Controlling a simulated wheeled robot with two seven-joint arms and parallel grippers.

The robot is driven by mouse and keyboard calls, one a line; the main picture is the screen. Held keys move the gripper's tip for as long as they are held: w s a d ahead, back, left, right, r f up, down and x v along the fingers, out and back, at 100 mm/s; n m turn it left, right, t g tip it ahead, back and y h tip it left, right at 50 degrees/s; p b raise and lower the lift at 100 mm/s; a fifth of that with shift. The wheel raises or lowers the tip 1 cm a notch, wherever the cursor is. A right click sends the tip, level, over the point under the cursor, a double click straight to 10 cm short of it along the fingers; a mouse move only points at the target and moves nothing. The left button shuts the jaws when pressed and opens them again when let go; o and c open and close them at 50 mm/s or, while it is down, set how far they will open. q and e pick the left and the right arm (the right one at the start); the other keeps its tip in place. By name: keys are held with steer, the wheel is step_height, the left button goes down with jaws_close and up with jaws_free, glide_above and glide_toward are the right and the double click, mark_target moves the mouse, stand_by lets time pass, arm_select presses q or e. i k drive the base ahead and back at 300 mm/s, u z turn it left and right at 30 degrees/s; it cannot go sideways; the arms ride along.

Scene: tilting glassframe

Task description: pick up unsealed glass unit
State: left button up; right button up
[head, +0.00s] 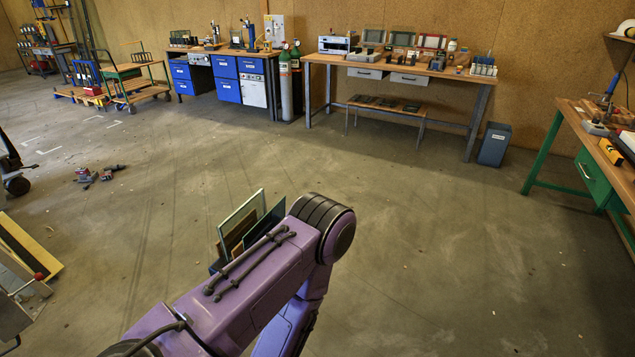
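Several upright flat panes stand close together in a small rack or holder on the floor, left of the middle in the head view. One is a pale greenish glass pane (239,216), with a darker pane (268,222) beside it. A brownish sheet shows between them. My purple arm covers their lower parts and most of the holder. I cannot tell which, if any, is the unsealed glass unit. Neither of my grippers is in view; only links of one arm show, bending down out of the bottom of the picture.
A long workbench (452,75) with tools stands along the back wall, with a bench with blue drawers (225,79) to its left. A green-legged bench (594,176) is at the right. Small red-and-grey items (86,175) lie on the floor at left. The middle floor is clear.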

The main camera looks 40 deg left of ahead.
mark_target(232, 232)
steer(key=i, duration=1.75)
steer(key=u, duration=0.75)
steer(key=i, duration=0.85)
steer(key=u, duration=0.85)
